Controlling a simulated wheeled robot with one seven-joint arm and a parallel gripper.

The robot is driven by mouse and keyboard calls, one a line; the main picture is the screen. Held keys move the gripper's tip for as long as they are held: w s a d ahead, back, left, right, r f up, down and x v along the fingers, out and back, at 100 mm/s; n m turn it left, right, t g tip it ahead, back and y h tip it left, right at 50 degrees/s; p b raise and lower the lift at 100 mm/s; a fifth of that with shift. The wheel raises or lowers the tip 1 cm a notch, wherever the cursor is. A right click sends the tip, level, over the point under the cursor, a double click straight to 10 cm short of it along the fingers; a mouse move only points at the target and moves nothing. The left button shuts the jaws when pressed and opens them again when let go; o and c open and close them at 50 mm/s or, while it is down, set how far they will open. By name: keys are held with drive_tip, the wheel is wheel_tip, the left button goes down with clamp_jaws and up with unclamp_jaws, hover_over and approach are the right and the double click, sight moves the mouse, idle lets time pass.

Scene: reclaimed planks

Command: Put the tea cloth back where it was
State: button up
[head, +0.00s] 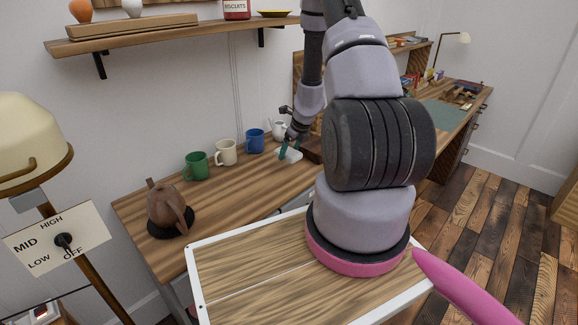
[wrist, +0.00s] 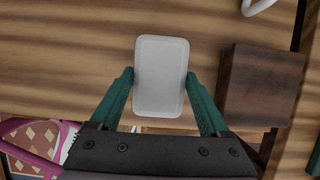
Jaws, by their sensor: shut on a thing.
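My gripper (head: 289,150) is over the far part of the wooden counter, beside the mugs. In the wrist view its two green fingers (wrist: 160,78) stand on either side of a plain, pale grey-white slab with rounded corners, and are shut on it. This slab (wrist: 160,70) looks like the tea cloth folded flat; no weave shows. In the head view the cloth (head: 292,155) is a small white patch at the fingertips. I cannot tell whether it touches the counter. No other tea cloth is clear in view.
Green (head: 196,166), cream (head: 227,152) and blue (head: 255,141) mugs line the counter's back. A brown teapot (head: 166,207) stands at the left end. A dark wooden block (wrist: 258,88) is right of my gripper. The counter's middle (head: 225,197) is clear. A shelf (head: 170,36) hangs above.

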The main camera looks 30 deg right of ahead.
sight(287, 170)
drive_tip(key=shift+f, duration=2.95)
drive_tip(key=shift+f, duration=0.15)
drive_tip(key=o, duration=1.3)
